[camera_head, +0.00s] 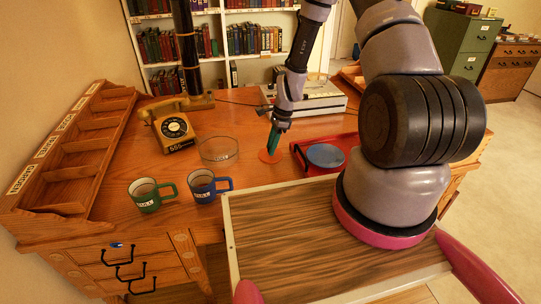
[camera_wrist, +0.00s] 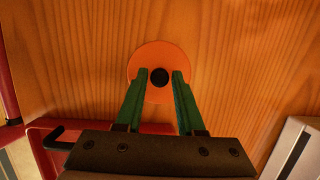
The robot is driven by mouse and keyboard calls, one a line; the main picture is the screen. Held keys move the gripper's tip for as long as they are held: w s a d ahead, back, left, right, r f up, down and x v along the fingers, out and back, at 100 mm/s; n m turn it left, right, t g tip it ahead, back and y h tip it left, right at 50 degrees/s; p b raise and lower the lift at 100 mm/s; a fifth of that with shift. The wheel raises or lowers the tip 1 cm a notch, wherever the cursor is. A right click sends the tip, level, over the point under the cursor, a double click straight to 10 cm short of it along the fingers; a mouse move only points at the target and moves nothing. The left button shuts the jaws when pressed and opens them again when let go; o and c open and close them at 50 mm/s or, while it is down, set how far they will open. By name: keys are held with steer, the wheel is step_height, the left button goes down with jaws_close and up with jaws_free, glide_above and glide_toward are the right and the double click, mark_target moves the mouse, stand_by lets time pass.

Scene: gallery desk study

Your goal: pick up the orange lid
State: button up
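The orange lid (camera_head: 268,157) is a flat round disc lying on the wooden desk. In the wrist view the lid (camera_wrist: 160,57) shows a black knob (camera_wrist: 160,77) at its centre. My gripper (camera_head: 272,149) points down over the lid. In the wrist view the green fingers of my gripper (camera_wrist: 160,74) stand apart on either side of the knob. A small gap shows beside the knob, so the gripper looks open. I cannot tell how high the tips are above the lid.
A glass bowl (camera_head: 219,149) stands left of the lid. A red tray (camera_head: 346,139) holding a blue-grey disc (camera_head: 325,156) is to the right. Blue (camera_head: 203,188) and green (camera_head: 146,196) mugs stand in front, left. A yellow telephone (camera_head: 176,128) sits behind left.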

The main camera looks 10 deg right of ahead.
jaws_close()
